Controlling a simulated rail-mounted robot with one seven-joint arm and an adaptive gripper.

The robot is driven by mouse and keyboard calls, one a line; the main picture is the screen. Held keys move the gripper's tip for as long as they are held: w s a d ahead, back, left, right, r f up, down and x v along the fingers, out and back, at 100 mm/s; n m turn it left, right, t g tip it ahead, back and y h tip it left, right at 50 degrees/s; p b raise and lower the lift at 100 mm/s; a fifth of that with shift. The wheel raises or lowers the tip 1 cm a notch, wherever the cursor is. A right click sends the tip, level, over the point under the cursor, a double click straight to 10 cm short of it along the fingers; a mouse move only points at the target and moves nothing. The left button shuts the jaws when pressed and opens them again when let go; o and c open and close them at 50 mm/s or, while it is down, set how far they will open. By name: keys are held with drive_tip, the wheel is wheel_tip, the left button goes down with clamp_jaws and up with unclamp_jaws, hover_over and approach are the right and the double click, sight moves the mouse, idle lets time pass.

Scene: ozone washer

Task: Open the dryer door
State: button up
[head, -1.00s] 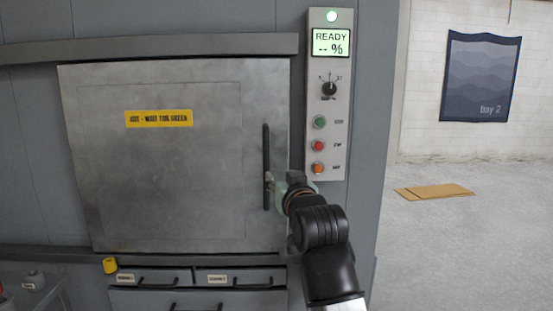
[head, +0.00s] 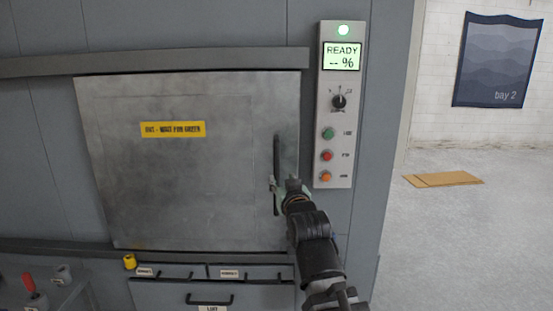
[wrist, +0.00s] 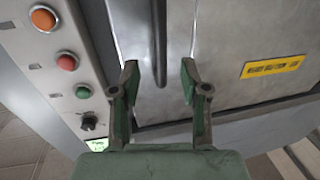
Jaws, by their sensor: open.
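The dryer door (head: 190,180) is a large grey metal panel with a yellow label (head: 173,129). It looks shut in its frame. Its dark vertical bar handle (head: 277,155) is near the right edge. My gripper (head: 276,188) is at the handle's lower part in the head view, partly hiding it. In the wrist view my gripper (wrist: 160,75) is open, and the handle (wrist: 158,45) lies between its two spread fingers. I see a gap on each side of the bar, and no clear contact.
A control panel (head: 337,110) with a green lamp, a READY display, a knob and buttons stands right of the door. Labelled drawers (head: 245,272) and a yellow cylinder (head: 130,262) are below. Flat cardboard (head: 443,179) lies on open floor at right.

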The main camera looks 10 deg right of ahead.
sight(277, 170)
drive_tip(key=shift+w+r+p, duration=0.15)
drive_tip(key=shift+w+p, duration=0.6)
drive_tip(key=shift+p, duration=0.55)
drive_tip(key=shift+w+r+p, duration=0.15)
drive_tip(key=shift+w+p, duration=0.6)
drive_tip(key=shift+p, duration=0.55)
drive_tip(key=w, duration=0.2)
drive_tip(key=w+p, duration=0.1)
drive_tip(key=w, duration=0.3)
drive_tip(key=shift+f, duration=0.3)
clamp_jaws()
